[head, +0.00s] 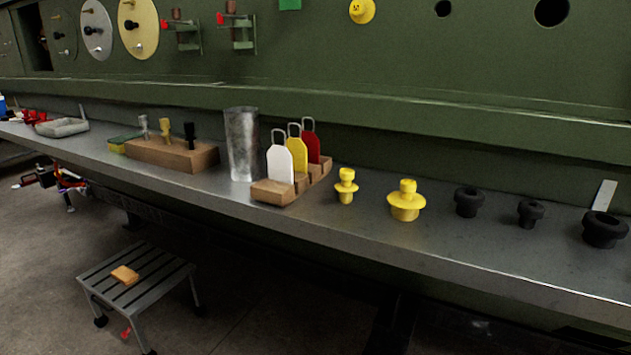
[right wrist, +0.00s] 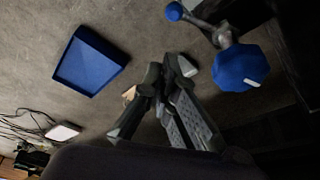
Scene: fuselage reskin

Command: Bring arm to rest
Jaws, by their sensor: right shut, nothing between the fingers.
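Neither of my grippers shows in the head view. My right gripper (right wrist: 165,85) shows in the right wrist view, pointing out over the dark floor. Its fingers are closed together with nothing held between them. A small tan piece (right wrist: 129,94) appears just left of the fingertips, and a pale grey piece (right wrist: 187,66) just right of them; I cannot tell what they are. My left gripper is out of view.
A long grey shelf (head: 367,219) along the green fuselage carries a metal cup (head: 242,145), tag rack (head: 273,191), yellow plugs (head: 406,200) and black plugs (head: 604,230). A step stool (head: 145,268) stands below. A blue tray (right wrist: 91,62) and blue-ended object (right wrist: 241,68) lie near my right gripper.

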